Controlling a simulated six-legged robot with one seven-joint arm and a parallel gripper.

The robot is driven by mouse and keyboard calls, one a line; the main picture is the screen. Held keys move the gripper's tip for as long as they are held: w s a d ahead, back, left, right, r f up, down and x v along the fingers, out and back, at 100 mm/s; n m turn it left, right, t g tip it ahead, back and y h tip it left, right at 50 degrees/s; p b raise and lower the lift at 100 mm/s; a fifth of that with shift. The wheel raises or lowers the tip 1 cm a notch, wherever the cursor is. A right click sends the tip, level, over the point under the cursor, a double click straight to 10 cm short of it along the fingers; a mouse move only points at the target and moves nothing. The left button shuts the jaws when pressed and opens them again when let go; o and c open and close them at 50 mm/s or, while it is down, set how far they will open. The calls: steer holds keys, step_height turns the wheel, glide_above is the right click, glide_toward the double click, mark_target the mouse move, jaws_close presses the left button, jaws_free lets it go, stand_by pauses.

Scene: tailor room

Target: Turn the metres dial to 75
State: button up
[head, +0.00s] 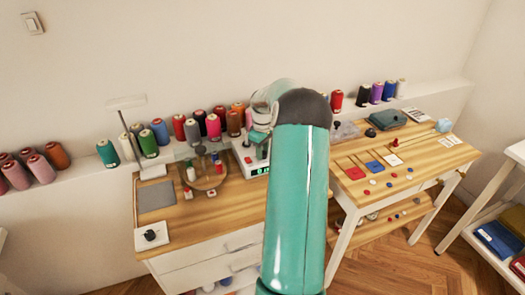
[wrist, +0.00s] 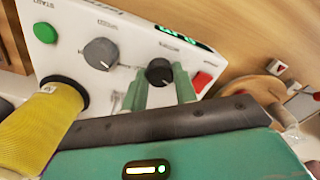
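A white machine panel (wrist: 70,65) fills the upper left of the wrist view. It bears a black dial (wrist: 159,71), a grey dial (wrist: 100,53) and a lit green display (wrist: 178,32). The small labels and the display figures are too blurred to read, so I cannot tell by label which dial is metres. My gripper (wrist: 158,80) has its two teal fingers on either side of the black dial, very close to it; whether they press on it is unclear.
A green button (wrist: 45,32) and a red switch (wrist: 202,81) flank the dials. A yellow spool (wrist: 45,115) is close to my gripper at the left. A round wooden stand (head: 205,175) with small spools is left of the machine. Thread cones line the shelf behind.

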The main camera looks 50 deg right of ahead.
steer(key=shift+m, duration=0.4)
steer(key=m, duration=1.2)
steer(key=shift+m, duration=0.3)
steer(key=m, duration=0.4)
steer(key=shift+m, duration=0.3)
steer(key=o, duration=1)
steer(key=shift+c, duration=0.2)
steer(key=shift+r, duration=0.1)
